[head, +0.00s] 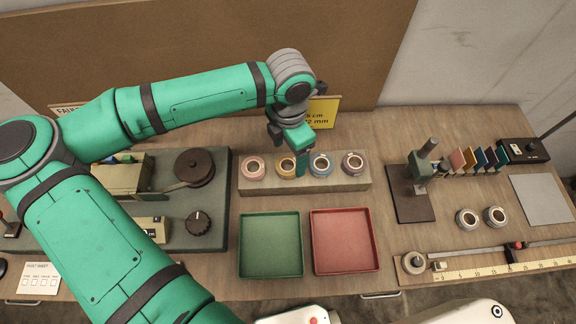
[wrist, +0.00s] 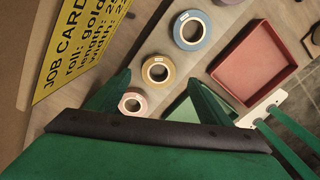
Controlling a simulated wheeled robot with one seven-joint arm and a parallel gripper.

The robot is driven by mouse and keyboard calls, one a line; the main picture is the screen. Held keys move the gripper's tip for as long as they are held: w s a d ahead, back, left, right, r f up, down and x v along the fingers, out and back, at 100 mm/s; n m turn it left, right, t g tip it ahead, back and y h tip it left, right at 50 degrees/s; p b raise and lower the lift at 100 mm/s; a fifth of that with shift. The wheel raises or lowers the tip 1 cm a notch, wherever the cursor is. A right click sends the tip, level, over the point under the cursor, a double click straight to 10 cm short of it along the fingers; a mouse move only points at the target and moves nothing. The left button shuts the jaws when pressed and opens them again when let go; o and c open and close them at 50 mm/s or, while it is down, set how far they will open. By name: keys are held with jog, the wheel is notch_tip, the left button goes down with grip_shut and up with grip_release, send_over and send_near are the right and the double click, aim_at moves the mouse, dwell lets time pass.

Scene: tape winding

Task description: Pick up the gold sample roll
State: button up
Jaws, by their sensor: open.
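The gold roll (head: 287,175) sits on the pale block (head: 350,184), between the pink roll (head: 252,175) on its left and the blue roll (head: 321,172) on its right. My gripper (head: 301,166) is above the block, close to the gold and blue rolls, and hides part of the gold roll's right side in the head view. In the wrist view the gold roll (wrist: 158,85) shows beyond and between my open green fingers (wrist: 155,88). Nothing is held.
A mauve roll (head: 354,170) is at the block's right end. The green tray (head: 270,244) and red tray (head: 345,241) in front are empty. A yellow job card (head: 325,112) reading "roll: gold" stands behind the block. A press-like stand (head: 423,170) is to the right.

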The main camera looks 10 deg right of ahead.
aim_at(288, 169)
jog(key=shift+w+f, duration=0.1)
jog(key=shift+f, duration=2.45)
jog(key=c, duration=1.1)
